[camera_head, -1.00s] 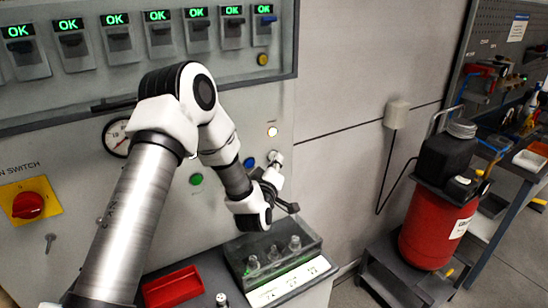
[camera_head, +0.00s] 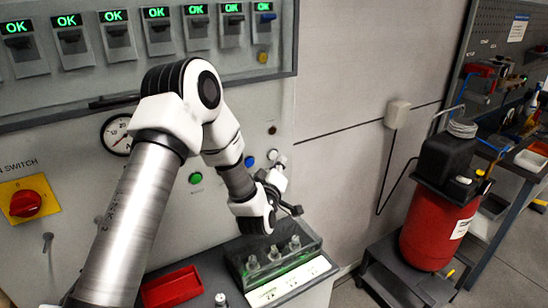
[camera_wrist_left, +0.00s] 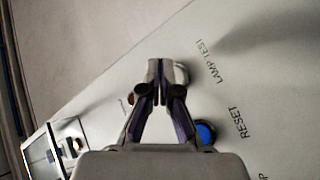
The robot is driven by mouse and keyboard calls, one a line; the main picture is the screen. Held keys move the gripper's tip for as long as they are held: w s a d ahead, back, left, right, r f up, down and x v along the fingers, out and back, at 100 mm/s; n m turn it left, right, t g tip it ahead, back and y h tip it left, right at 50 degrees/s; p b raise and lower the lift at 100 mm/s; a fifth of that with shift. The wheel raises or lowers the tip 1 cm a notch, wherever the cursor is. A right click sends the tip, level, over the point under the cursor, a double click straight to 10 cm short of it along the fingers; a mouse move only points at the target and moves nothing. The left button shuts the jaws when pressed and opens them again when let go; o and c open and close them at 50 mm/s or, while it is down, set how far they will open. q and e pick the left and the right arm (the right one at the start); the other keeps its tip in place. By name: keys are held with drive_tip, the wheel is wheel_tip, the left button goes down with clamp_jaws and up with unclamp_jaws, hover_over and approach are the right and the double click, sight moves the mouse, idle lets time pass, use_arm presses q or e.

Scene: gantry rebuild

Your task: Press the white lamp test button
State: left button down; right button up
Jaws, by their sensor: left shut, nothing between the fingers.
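The white lamp test button (camera_wrist_left: 183,73) shows in the left wrist view beside the LAMP TEST lettering, partly hidden behind my fingertips. In the head view the white button (camera_head: 271,155) sits on the grey panel, right of the blue button (camera_head: 249,162). My left gripper (camera_wrist_left: 160,70) is shut and empty, with its tips close to the button. In the head view my left gripper (camera_head: 278,168) is just below the button; I cannot tell whether it touches. A small dark brown lamp (camera_head: 272,130) is above the button, unlit. My right gripper is not in view.
The blue RESET button (camera_wrist_left: 206,132) is close to my right finger in the wrist view. A green button (camera_head: 195,178) is to the left. A tray of clear parts (camera_head: 285,277) and a red bin (camera_head: 173,287) stand below. A red tank (camera_head: 437,232) stands at the right.

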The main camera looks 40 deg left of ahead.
use_arm(q)
drive_tip(key=d, duration=0.1)
drive_tip(key=s+d+b, duration=0.1)
drive_tip(key=d, duration=0.1)
drive_tip(key=s+d+b, duration=0.1)
drive_tip(key=shift+d, duration=0.3)
idle(0.9)
